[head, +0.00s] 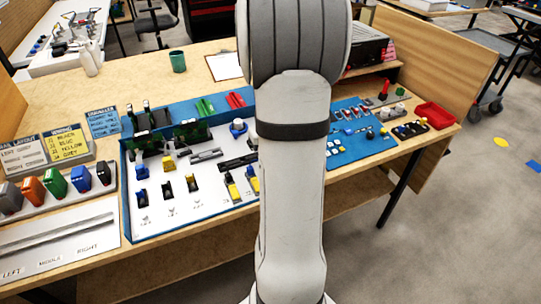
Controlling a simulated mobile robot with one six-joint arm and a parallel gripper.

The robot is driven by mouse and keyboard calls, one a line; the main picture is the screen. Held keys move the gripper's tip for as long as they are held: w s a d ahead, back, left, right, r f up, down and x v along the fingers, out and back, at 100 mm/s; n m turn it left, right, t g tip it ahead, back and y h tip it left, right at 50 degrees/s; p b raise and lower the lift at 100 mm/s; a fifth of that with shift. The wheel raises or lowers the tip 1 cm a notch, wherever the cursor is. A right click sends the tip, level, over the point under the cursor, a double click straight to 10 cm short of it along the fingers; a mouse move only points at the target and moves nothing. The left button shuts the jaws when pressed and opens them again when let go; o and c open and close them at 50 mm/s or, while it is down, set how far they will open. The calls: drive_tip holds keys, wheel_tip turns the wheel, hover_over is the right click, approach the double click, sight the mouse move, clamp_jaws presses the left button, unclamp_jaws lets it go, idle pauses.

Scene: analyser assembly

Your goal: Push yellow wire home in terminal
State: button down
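My gripper is not visible; my own arm stands upright across the middle of the head view and covers part of the bench. No yellow wire can be told apart for certain. A further yellow piece (252,181) is partly hidden by the arm. I cannot tell which part is the terminal or how deep any wire sits.
A wiring card (68,146) stands at the left behind several coloured blocks (54,181). A blue mat (345,151) with small parts and a red tray (435,115) lie right of my arm. A green cup (177,62) stands behind. Bare wood shows at the back left.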

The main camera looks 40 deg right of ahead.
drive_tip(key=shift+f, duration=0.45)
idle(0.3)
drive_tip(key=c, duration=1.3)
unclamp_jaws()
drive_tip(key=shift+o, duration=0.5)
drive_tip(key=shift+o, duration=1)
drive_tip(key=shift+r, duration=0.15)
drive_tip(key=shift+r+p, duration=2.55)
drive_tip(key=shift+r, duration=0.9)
